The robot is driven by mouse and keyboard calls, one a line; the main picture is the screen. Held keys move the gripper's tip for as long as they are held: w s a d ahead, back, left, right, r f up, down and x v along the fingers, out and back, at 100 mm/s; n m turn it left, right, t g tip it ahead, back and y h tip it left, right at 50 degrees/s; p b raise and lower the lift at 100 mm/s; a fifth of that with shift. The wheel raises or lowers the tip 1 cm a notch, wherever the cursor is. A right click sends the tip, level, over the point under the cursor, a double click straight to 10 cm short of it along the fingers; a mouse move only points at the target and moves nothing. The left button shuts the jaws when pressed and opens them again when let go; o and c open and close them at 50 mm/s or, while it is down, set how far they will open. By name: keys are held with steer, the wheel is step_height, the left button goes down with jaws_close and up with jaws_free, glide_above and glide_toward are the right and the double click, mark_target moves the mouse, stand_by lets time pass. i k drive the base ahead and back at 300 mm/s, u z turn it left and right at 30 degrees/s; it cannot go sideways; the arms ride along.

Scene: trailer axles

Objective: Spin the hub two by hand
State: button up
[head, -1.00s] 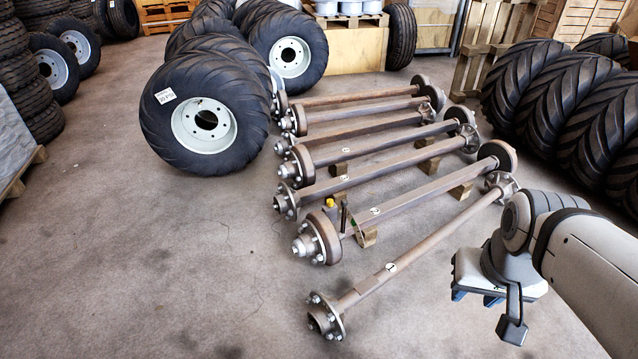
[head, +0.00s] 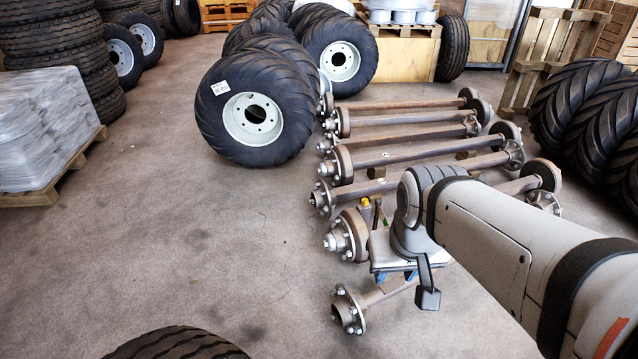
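Several axles lie side by side on the floor. The second from the front has a rusty drum and a bolted hub (head: 336,241) at its left end; I take this as hub two. Its number label is hidden behind my arm now. A yellow-capped part (head: 366,202) stands by the drum. My gripper (head: 396,277) hangs right of and a little below this hub, over the front axle, apart from the hub. Its two blue fingertips show spaced apart, with nothing seen between them. The front axle's flanged hub (head: 348,311) lies below and left of my gripper.
Behind the axles stand mounted wheels (head: 252,112). Large tyres (head: 580,105) line the right side. A pallet with wrapped goods (head: 45,130) is at the left, and a tyre (head: 178,345) shows at the bottom edge. The floor left of the hubs is clear.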

mark_target(350, 234)
steer(key=z, duration=0.15)
steer(key=i, duration=1.1)
steer(key=u, duration=0.15)
